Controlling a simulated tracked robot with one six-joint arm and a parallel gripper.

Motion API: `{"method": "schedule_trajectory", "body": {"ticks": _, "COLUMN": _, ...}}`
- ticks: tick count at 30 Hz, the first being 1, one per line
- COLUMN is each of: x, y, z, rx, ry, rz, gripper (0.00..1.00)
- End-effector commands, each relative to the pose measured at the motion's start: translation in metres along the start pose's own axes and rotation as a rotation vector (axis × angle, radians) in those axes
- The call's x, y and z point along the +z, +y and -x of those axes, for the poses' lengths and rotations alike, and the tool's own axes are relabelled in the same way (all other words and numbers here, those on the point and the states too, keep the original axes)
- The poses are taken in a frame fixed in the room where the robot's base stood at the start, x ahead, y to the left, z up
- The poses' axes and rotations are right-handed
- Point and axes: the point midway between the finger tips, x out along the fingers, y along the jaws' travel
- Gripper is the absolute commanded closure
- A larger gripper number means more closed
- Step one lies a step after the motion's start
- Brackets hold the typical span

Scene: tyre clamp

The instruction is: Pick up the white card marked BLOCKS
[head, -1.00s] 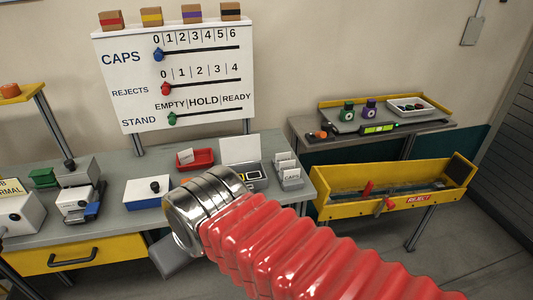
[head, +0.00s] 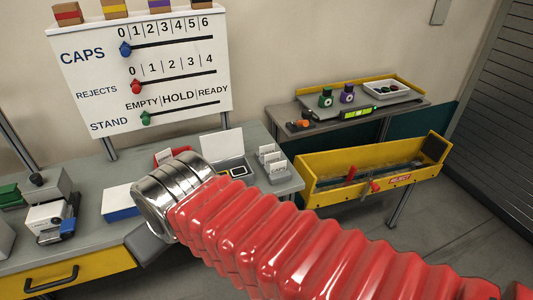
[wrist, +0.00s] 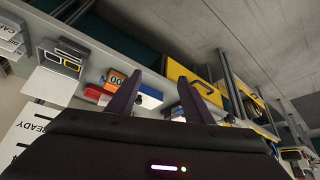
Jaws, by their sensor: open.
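White cards stand in a grey holder (head: 277,172) at the right end of the bench in the head view. The front card (head: 279,169) reads CAPS. The cards behind it are partly hidden, and I cannot read BLOCKS on any. White cards (wrist: 12,32) also show at the upper left edge of the wrist view, cut off by the frame. My gripper (wrist: 160,85) is open in the wrist view, its two dark fingers apart with nothing held between them. In the head view my arm hides most of the gripper, to the left of the card holder.
A red tray (head: 160,158) with a white card lies behind my arm. A white-and-blue box (head: 120,199) is left of it. The board with sliders (head: 138,75) stands behind the bench. A yellow reject trough (head: 330,190) stands to the right. Grey floor (head: 470,230) is clear at right.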

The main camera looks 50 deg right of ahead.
Motion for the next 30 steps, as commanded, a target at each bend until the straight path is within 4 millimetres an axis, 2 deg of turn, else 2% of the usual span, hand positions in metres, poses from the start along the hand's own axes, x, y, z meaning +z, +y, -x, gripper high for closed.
{"method": "schedule_trajectory", "body": {"ticks": 5, "x": -0.024, "y": 0.046, "z": -0.018, "rx": 0.096, "ry": 0.054, "rz": -0.065, "gripper": 0.41}}
{"method": "schedule_trajectory", "body": {"ticks": 9, "x": -0.047, "y": 0.096, "z": -0.034, "rx": 0.197, "ry": 0.12, "rz": -0.124, "gripper": 0.31}}
{"method": "schedule_trajectory", "body": {"ticks": 15, "x": -0.07, "y": 0.171, "z": -0.052, "rx": 0.323, "ry": 0.215, "rz": -0.184, "gripper": 0.31}}
{"method": "schedule_trajectory", "body": {"ticks": 23, "x": -0.078, "y": 0.26, "z": -0.07, "rx": 0.434, "ry": 0.325, "rz": -0.228, "gripper": 0.31}}
{"method": "schedule_trajectory", "body": {"ticks": 30, "x": -0.067, "y": 0.329, "z": -0.085, "rx": 0.473, "ry": 0.417, "rz": -0.256, "gripper": 0.31}}
